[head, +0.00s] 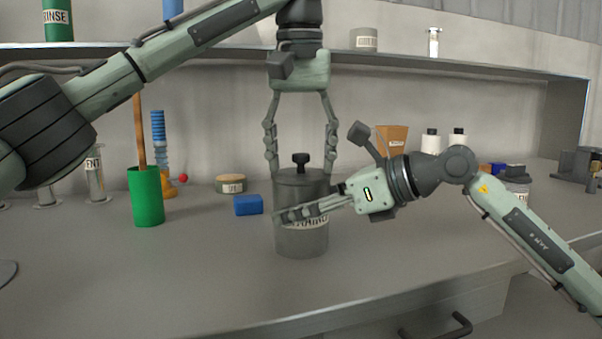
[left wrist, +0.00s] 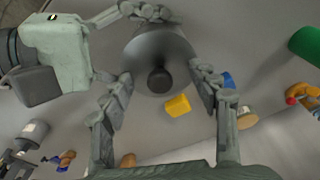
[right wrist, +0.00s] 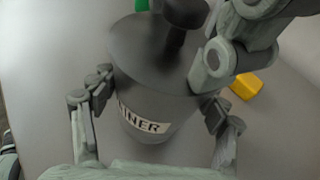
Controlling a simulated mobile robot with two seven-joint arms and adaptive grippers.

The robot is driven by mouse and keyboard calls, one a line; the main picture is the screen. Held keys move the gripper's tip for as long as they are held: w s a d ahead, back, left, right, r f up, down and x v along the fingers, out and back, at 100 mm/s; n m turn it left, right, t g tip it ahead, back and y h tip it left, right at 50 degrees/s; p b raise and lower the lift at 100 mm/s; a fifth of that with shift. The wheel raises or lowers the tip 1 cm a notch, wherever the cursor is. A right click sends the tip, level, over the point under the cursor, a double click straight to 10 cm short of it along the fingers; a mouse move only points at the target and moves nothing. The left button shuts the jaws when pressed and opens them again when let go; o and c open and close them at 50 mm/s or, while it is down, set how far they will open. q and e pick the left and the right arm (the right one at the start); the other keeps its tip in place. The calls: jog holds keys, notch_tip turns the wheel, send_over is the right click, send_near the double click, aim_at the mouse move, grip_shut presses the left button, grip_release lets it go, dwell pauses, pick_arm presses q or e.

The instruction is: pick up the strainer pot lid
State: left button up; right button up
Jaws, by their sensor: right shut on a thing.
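The strainer pot (head: 301,243) is a dark grey cylinder with a partly covered label, upright on the bench. Its lid (head: 290,177) sits on top with a black knob (head: 301,159); the lid also shows from above in the left wrist view (left wrist: 150,48). My left gripper (head: 301,155) points down from above, open, its fingers spread either side of the knob and apart from it. My right gripper (head: 305,209) comes in from the right and is shut on the pot's body; in the right wrist view the pot (right wrist: 145,107) is between its fingers.
A blue block (head: 248,205) and a labelled tub (head: 230,184) lie left of the pot. A green container (head: 146,197) stands further left. A yellow block (left wrist: 178,106) is close behind the pot. A shelf (head: 450,66) runs along the back. The front bench is clear.

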pick_arm(q)
jog(key=shift+f, duration=0.1)
grip_shut()
notch_tip(320, 180, up, 10)
jog(key=shift+r, duration=0.15)
dwell(0.6)
pick_arm(e)
jog(key=o, duration=1.3)
jog(key=shift+d, duration=0.1)
